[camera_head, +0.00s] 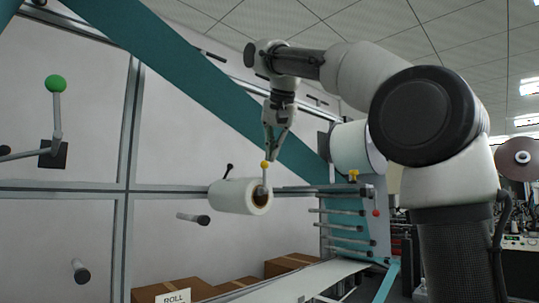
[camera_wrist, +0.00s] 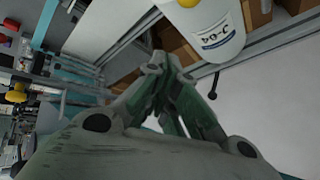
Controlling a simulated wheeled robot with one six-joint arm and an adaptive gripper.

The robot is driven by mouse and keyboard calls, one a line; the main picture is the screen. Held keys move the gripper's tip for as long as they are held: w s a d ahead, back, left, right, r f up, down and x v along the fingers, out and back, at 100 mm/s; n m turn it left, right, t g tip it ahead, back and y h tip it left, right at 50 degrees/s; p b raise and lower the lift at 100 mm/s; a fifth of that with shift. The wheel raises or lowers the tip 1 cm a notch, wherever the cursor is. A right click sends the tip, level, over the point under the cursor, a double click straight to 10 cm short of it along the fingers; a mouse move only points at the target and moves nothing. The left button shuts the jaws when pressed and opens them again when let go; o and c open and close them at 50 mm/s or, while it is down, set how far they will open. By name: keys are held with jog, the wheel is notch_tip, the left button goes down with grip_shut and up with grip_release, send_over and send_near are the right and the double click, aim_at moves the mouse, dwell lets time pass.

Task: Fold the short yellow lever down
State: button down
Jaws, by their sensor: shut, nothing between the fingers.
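A short lever with a yellow ball knob (camera_head: 265,165) stands upright at the near end of a white film roll (camera_head: 232,196). In the wrist view its yellow knob (camera_wrist: 187,3) is cut by the top edge, over the white roll (camera_wrist: 212,28). My gripper (camera_head: 270,152) points down, shut and empty, just above the yellow knob in the head view. I cannot tell whether the fingertips touch it. In the wrist view the closed fingers (camera_wrist: 162,66) lie below the roll in the picture, apart from the knob.
A second yellow knob (camera_head: 353,174) sits on the machine's side plate, near a red-knobbed lever (camera_head: 375,212). A green-knobbed lever (camera_head: 55,84) is on the left wall. Cardboard boxes (camera_head: 290,263) stand below.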

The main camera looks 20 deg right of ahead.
aim_at(264, 177)
jog(key=shift+s+a+f, duration=0.4)
jog(key=shift+s+a, duration=0.1)
jog(key=shift+s, duration=0.25)
jog(key=shift+s+a+f, duration=0.35)
jog(key=shift+s+a, duration=0.15)
jog(key=shift+s, duration=0.2)
jog(key=shift+s, duration=0.1)
jog(key=shift+s+d+t, duration=0.15)
jog(key=shift+s+t, duration=0.05)
jog(key=shift+t, duration=0.1)
jog(key=shift+s+d+t+y, duration=0.2)
jog(key=shift+s+t+y, duration=0.1)
jog(key=shift+s+t, duration=0.15)
